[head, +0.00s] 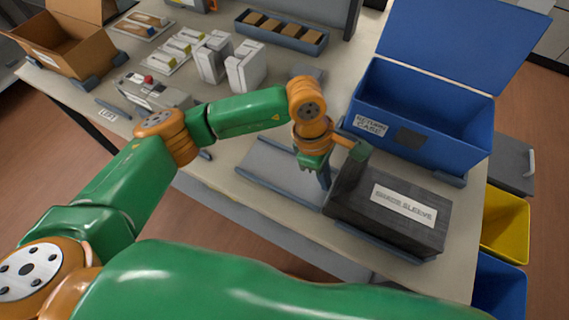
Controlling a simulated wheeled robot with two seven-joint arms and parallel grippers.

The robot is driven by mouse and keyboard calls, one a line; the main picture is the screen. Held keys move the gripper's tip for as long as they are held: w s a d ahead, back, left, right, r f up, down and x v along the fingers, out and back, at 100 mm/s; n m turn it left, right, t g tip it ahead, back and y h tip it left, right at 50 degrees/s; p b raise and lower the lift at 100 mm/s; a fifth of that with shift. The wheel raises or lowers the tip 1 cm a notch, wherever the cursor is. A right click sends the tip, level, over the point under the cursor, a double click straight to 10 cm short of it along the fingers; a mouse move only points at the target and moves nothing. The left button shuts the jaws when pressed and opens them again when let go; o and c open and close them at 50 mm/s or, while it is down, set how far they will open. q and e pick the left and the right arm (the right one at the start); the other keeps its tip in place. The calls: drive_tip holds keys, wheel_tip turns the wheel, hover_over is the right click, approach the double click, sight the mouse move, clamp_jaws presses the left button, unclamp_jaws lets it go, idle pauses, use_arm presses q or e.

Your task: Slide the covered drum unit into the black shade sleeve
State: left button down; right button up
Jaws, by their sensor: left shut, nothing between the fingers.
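The black shade sleeve (360,205), with a white label reading SHADE SLEEVE, lies at the front right of the table. A grey guide tray (262,166) with raised side rails lies to its left, and its visible floor is bare. My left gripper (325,181) is shut and empty, pointing down at the sleeve's left end, over the end of the tray. I cannot tell whether it touches the sleeve. I see no covered drum unit; the sleeve's inside and its left opening are hidden from this view. My right gripper is out of view.
An open blue return case (425,145) stands behind the sleeve. White cartridge boxes (245,68), a grey device with a red button (150,92), a compartment tray (280,38) and an open cardboard box (62,45) occupy the back and left. Yellow (506,226) and blue bins stand beyond the right edge.

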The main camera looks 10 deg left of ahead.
use_arm(q)
drive_tip(key=shift+s+d+b, duration=0.15)
drive_tip(key=shift+d+b, duration=0.4)
drive_tip(key=shift+b, duration=0.75)
idle(1.4)
drive_tip(key=shift+w+a+f+b, duration=0.1)
drive_tip(key=shift+w+a+b, duration=0.2)
drive_tip(key=shift+a, duration=0.45)
drive_tip(key=shift+w+a+b, duration=0.15)
drive_tip(key=shift+a+b, duration=0.1)
drive_tip(key=shift+a, duration=0.5)
drive_tip(key=shift+w+a, duration=0.1)
drive_tip(key=shift+a, duration=0.35)
wheel_tip(320, 180, up, 8)
drive_tip(key=p, duration=0.4)
drive_tip(key=shift+p, duration=0.3)
